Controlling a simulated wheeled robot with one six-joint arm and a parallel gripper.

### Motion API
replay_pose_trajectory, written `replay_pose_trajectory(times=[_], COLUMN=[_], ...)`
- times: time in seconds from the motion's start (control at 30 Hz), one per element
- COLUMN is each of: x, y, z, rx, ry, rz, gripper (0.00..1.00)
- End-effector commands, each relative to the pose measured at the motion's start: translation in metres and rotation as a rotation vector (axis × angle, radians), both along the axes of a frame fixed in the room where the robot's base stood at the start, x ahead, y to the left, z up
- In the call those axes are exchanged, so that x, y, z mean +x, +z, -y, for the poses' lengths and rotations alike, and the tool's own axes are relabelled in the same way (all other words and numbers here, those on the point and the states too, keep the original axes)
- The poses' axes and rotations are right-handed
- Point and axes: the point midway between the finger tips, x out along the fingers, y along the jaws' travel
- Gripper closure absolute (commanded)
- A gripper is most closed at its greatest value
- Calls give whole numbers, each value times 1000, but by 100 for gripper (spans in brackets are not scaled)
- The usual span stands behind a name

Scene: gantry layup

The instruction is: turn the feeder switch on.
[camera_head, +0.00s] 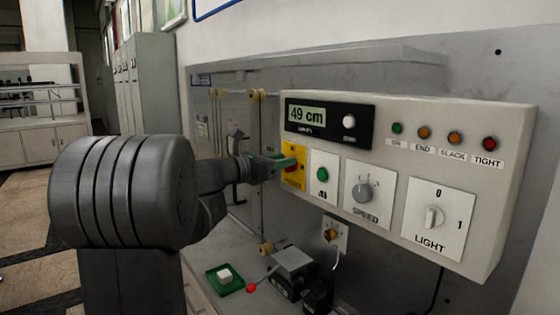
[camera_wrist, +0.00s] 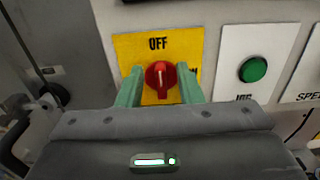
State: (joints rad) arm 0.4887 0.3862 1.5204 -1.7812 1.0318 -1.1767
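The feeder switch is a red rotary knob (camera_wrist: 160,79) on a yellow plate (camera_wrist: 126,44), seen in the wrist view. Its white pointer line stands upright, toward the word OFF. The ON label at the right is partly hidden by a finger. My gripper (camera_wrist: 160,88) has its two green fingers apart, one on each side of the knob. I cannot tell whether they touch it. In the head view my gripper (camera_head: 284,162) is at the yellow plate (camera_head: 298,154), at the left end of the control panel, and hides most of the knob.
The control box (camera_head: 400,110) also carries a 49 cm display (camera_head: 306,115), a green jog button (camera_head: 322,174), a SPEED knob (camera_head: 365,191) and a LIGHT switch (camera_head: 433,217). Below are a green tray (camera_head: 211,280) with a white block and a lever with a red ball (camera_head: 251,288).

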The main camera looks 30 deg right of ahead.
Motion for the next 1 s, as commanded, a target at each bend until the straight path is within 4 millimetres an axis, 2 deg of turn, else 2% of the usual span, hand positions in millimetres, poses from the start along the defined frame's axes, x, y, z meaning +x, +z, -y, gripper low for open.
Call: replay_pose_trajectory(times=[0.1, 0.27, 0.67, 1.0], x=[0, 0, -1, -5], y=[0, 0, -2, -7], z=[0, 0, 0, 0], rx=[0, 0, 4, 22], ry=[0, 0, -1, -1], rz=[0, 0, 45, 273], gripper=[69, 100, 100, 100])
